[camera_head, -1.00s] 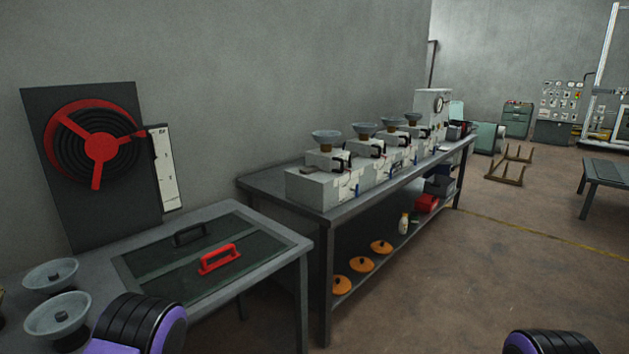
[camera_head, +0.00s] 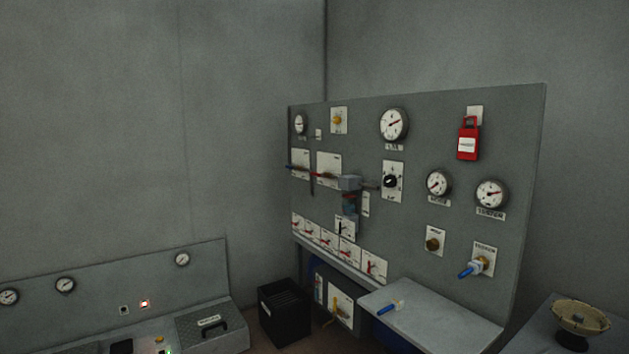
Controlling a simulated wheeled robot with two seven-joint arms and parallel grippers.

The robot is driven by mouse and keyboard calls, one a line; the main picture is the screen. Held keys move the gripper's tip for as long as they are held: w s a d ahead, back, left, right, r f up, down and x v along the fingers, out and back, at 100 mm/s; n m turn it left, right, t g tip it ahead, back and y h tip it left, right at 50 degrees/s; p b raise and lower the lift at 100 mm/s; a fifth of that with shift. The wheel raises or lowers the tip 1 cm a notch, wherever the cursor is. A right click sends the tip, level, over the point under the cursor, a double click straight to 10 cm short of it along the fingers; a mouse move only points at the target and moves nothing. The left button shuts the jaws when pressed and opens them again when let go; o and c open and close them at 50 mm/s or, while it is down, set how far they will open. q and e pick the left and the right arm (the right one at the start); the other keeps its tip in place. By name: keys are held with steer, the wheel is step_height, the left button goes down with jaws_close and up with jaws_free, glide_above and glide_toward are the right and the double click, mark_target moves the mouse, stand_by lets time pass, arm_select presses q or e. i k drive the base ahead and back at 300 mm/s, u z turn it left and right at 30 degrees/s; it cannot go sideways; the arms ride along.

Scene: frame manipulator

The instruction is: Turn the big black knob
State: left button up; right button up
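A black knob (camera_head: 390,181) sits on a white plate in the middle of the grey upright panel (camera_head: 440,125), below a large round gauge (camera_head: 394,125). It is the largest black knob I can make out, and it has a white pointer mark. A smaller dark brownish knob (camera_head: 432,244) is on a white plate lower right. Neither of my grippers shows in the head view, and nothing touches the black knob.
A red lockout tag (camera_head: 467,140) hangs at upper right. A blue-handled valve (camera_head: 472,269) sticks out at lower right. A grey shelf (camera_head: 440,315) juts out below the panel. A black bin (camera_head: 284,311) stands left of it, beside a low console (camera_head: 205,280). A bowl (camera_head: 580,320) is at right.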

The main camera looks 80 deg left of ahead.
mark_target(391, 181)
steer(key=u, duration=2.65)
steer(key=i, duration=0.9)
steer(key=u, duration=0.45)
steer(key=i, duration=0.85)
steer(key=z, duration=1.05)
steer(key=i, duration=0.75)
steer(key=z, duration=0.8)
